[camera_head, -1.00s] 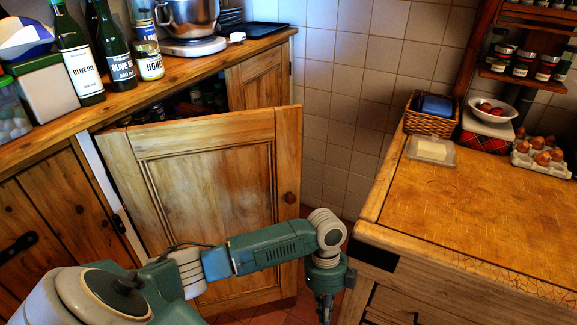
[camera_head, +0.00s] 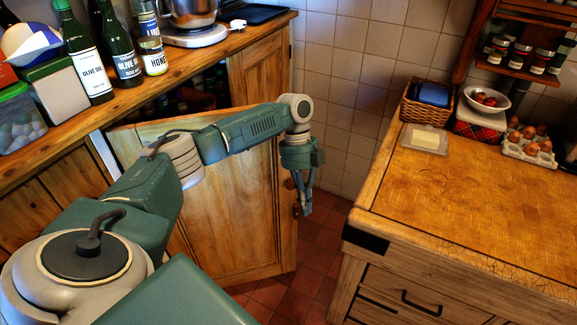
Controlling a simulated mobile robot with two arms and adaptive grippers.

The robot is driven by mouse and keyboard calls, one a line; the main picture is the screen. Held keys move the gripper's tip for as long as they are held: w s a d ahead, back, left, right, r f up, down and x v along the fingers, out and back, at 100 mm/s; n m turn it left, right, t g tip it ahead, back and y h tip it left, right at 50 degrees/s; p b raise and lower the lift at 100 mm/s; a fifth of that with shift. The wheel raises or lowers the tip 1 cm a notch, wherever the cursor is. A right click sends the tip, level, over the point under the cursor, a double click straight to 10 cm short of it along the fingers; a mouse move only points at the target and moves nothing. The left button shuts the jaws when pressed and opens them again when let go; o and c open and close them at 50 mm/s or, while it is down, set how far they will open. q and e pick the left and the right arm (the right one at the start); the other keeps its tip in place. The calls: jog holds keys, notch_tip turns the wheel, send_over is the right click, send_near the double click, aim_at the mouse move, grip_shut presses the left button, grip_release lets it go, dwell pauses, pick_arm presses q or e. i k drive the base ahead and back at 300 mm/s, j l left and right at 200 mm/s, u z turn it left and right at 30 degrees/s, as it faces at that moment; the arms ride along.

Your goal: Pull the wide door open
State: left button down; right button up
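The wide wooden door (camera_head: 222,215) of the lower cabinet stands ajar, swung out from its hinges on the left. A dark gap into the cabinet shows above its top edge. Its round brown knob (camera_head: 289,184) is near the right edge, partly hidden by my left gripper. My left gripper (camera_head: 303,212) points down beside the knob, at the door's free edge. Its fingers look close together; I cannot tell whether they are open or shut, or whether they touch the door. My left arm crosses in front of the door's upper part. My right gripper is not in view.
The wooden counter (camera_head: 185,66) above holds bottles, a honey jar and a scale with a metal bowl. A butcher-block worktop (camera_head: 470,205) with a basket (camera_head: 427,103) and eggs (camera_head: 530,143) stands at right. Red tiled floor (camera_head: 318,240) is clear between them.

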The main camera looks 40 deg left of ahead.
aim_at(237, 225)
jog(key=i+j+z, duration=0.15)
jog(key=i+j, duration=0.3)
jog(key=j, duration=0.5)
jog(key=i+j, duration=0.15)
jog(key=j, duration=0.35)
jog(key=u, duration=0.05)
